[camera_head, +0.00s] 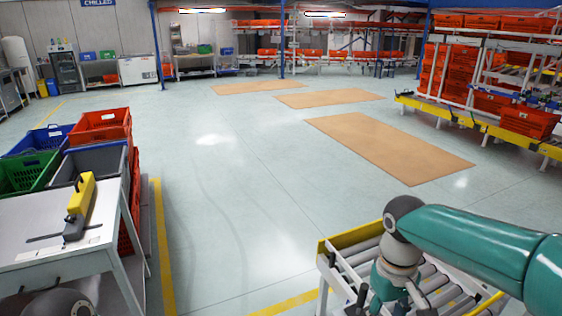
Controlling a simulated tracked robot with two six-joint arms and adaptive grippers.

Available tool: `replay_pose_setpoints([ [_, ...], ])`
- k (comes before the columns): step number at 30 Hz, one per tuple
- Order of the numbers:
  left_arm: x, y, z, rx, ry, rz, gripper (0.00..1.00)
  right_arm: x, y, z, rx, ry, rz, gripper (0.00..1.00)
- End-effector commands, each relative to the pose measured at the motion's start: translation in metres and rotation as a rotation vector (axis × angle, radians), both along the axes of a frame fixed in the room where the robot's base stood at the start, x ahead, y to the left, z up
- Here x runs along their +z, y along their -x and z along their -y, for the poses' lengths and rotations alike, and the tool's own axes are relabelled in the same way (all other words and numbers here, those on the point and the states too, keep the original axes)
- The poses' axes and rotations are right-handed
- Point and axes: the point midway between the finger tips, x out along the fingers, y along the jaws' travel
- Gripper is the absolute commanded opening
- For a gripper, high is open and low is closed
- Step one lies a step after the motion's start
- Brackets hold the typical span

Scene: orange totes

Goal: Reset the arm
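My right arm (480,245) is teal and reaches in from the right edge. Its grey wrist bends down over a roller conveyor (345,240) at the bottom right. My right gripper (390,305) points down at the bottom edge, above the rollers. Its dark fingers look spread apart with nothing seen between them, though the tips are partly cut off. A dark rounded part, possibly of my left arm, shows at the bottom left corner. My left gripper is not in view.
A grey table (40,255) holding a yellow and grey device (79,207) stands at the left. Behind it are red (100,125), blue, green and grey totes. Orange totes (528,121) fill racks at the right. The middle floor, with tan mats (390,148), is clear.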

Motion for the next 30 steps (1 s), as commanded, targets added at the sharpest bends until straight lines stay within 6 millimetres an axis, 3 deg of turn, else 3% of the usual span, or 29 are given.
replay_pose_setpoints([
  [11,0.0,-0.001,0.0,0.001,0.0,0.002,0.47,-0.096,0.0,-0.026,-0.009,-0.115,-0.004,0.47],
  [17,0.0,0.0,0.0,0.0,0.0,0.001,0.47,-0.169,0.016,-0.046,-0.055,-0.208,0.0,0.47],
  [20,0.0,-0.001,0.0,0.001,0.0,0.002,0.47,-0.215,0.036,-0.058,-0.105,-0.265,0.003,0.47],
  [24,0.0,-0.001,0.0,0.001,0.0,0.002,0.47,-0.278,0.078,-0.072,-0.223,-0.334,0.023,0.47],
  [30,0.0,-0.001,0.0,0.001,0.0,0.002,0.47,-0.321,0.13,-0.076,-0.367,-0.354,0.065,0.47],
])
